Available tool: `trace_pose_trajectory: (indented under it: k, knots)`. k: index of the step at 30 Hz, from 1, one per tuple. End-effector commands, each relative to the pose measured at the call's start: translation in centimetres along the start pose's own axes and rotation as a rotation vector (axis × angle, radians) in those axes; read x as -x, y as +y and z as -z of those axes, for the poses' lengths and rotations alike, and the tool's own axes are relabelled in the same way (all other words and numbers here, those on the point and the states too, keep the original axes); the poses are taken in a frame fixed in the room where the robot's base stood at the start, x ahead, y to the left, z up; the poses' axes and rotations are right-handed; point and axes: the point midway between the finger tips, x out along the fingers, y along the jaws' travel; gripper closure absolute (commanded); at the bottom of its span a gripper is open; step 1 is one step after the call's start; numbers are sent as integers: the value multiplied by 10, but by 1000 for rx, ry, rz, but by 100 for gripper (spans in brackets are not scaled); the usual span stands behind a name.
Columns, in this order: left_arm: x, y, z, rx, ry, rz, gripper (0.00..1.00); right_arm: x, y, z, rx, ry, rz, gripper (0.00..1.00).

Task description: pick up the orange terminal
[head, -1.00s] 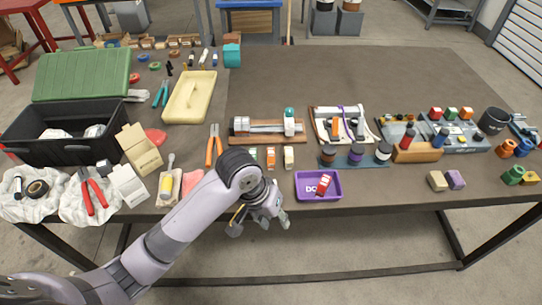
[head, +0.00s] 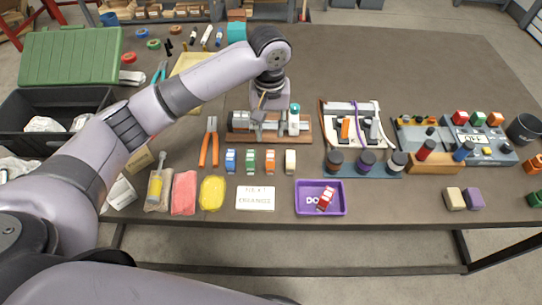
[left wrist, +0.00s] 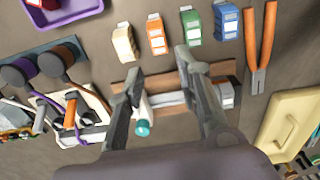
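The orange terminal (head: 270,161) stands on the table in a row of small blocks, between the green terminal (head: 250,161) and the cream terminal (head: 290,161). It also shows in the left wrist view (left wrist: 157,35), beyond my fingertips. My left gripper (head: 264,112) is above the assembly on the wooden base, farther back on the table than the row. In the left wrist view its two fingers (left wrist: 159,64) are spread apart with nothing held between them. The blue terminal (head: 231,161) ends the row at the left. My right gripper is not in view.
A purple tray (head: 302,210) holding a red terminal stands front right of the row. A printed white card (head: 255,198) lies in front. Orange-handled pliers (head: 209,148) lie left. The wooden-base assembly (head: 240,137) stands behind. The back right of the table is clear.

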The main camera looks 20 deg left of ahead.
Motion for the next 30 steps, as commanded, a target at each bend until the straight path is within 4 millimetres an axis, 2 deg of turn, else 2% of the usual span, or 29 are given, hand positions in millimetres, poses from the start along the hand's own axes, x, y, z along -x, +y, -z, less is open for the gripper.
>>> trace_pose_trajectory:
  k: [1,3,5,9,12,16,24,30]
  knots:
    - [-11,-1,0,2,-4,2,68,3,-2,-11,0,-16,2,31]
    - [-26,-1,-1,1,-3,3,68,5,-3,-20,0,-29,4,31]
    - [-39,0,0,2,-3,2,68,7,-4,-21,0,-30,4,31]
    - [-61,0,0,0,-1,1,68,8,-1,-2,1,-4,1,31]
    - [-70,0,0,-1,0,-1,68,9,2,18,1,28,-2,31]
    - [-77,0,0,-1,0,0,68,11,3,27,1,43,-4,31]
    - [-115,0,-2,0,0,0,68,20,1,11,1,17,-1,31]
    - [-125,1,-3,-2,2,-1,68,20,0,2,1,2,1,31]
